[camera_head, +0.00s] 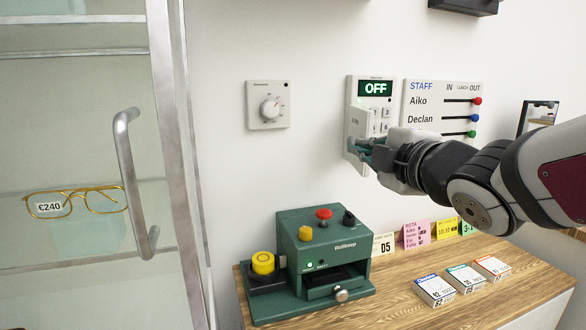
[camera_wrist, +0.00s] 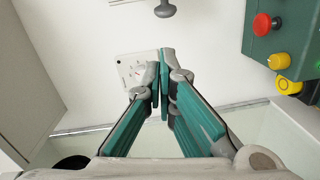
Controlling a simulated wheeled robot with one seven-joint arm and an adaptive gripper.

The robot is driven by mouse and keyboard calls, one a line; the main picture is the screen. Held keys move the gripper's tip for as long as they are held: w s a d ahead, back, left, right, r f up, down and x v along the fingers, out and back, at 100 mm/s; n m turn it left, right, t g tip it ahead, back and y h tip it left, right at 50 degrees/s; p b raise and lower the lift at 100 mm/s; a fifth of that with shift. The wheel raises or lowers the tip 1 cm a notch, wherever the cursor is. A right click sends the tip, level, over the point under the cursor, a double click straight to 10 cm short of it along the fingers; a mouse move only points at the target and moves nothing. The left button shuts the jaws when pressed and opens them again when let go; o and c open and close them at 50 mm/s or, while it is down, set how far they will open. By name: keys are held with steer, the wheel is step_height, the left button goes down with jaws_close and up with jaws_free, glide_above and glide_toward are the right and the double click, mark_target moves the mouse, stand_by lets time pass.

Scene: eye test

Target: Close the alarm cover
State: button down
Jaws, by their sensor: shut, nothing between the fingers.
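The alarm panel (camera_head: 375,88) is a white wall unit with a lit display reading OFF and a keypad that is partly visible. Its pale cover (camera_head: 357,120) appears as a flap standing out from the panel's left side, open, with the digit keys showing beside it. My gripper (camera_head: 362,152) is at the lower edge of the panel, just below the flap; I cannot tell whether it touches the cover. My gripper hides the lower keypad. In the wrist view its teal fingers (camera_wrist: 164,60) are together and empty. I cannot make out the cover in the wrist view.
A white dial unit (camera_head: 267,104) is on the wall to the left. A staff board (camera_head: 435,88) with sliders is close on the right. A green machine (camera_head: 325,225) with buttons stands on the wooden counter (camera_head: 400,300) below. A glass cabinet door with a handle (camera_head: 125,175) is at left.

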mark_target(352, 138)
steer(key=w+a+f+n+y+b, duration=0.25)
steer(key=w+a, duration=0.35)
steer(key=w, duration=0.5)
steer(key=shift+n, duration=0.25)
steer(key=shift+s+d+r, duration=0.1)
steer(key=shift+d+r, duration=0.1)
steer(key=shift+d, duration=0.95)
steer(key=shift+d+r, duration=0.2)
steer(key=shift+d, duration=0.9)
steer(key=shift+d, duration=0.15)
